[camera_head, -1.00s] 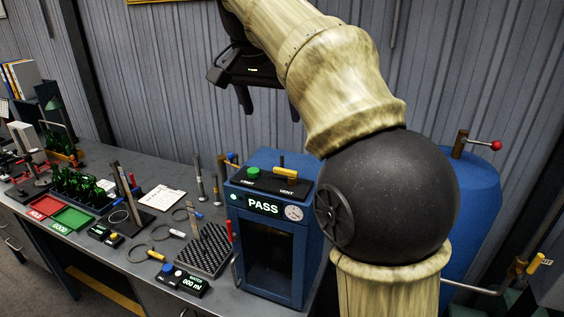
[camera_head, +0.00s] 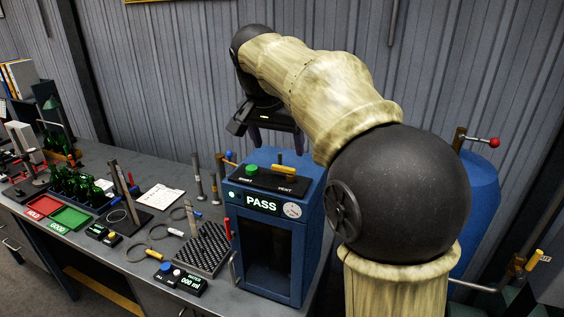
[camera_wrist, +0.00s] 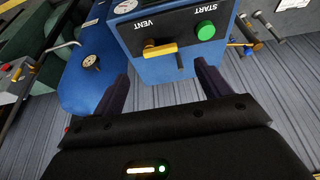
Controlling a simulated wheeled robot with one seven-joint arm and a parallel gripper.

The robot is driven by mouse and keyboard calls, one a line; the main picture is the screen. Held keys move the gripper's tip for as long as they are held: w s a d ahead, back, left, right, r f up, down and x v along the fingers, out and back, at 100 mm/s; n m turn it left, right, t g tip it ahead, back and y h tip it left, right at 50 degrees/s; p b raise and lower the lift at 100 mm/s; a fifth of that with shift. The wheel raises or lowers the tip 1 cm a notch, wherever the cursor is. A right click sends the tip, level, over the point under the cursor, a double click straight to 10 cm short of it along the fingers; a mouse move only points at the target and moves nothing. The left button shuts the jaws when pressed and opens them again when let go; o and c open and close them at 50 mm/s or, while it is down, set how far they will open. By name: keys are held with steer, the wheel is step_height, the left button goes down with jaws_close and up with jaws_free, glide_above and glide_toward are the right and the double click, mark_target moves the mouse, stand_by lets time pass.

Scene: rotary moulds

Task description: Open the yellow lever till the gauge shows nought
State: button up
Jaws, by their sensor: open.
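The yellow lever (camera_head: 284,169), by the word VENT, lies across the black top panel of the blue test box (camera_head: 268,245). In the wrist view the yellow lever (camera_wrist: 160,50) is beyond my fingertips, left of the green START button (camera_wrist: 206,30). The box's gauge (camera_head: 292,210) is a small white dial beside the lit PASS display (camera_head: 262,203); its needle is too small to read. It also shows in the wrist view (camera_wrist: 125,6). My gripper (camera_head: 277,145) is open and empty above and behind the box, apart from the lever. In the wrist view its fingers (camera_wrist: 163,78) are spread.
A blue tank (camera_head: 480,195) with a red-knobbed handle stands right of the box, partly behind my arm. A black pegged mat (camera_head: 203,249) and a counter (camera_head: 180,279) lie left of the box. Upright metal rods (camera_head: 197,178) stand near its back left.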

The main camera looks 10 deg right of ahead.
mark_target(283, 167)
steer(key=x, duration=0.7)
steer(key=shift+p, duration=0.3)
steer(key=c, duration=1)
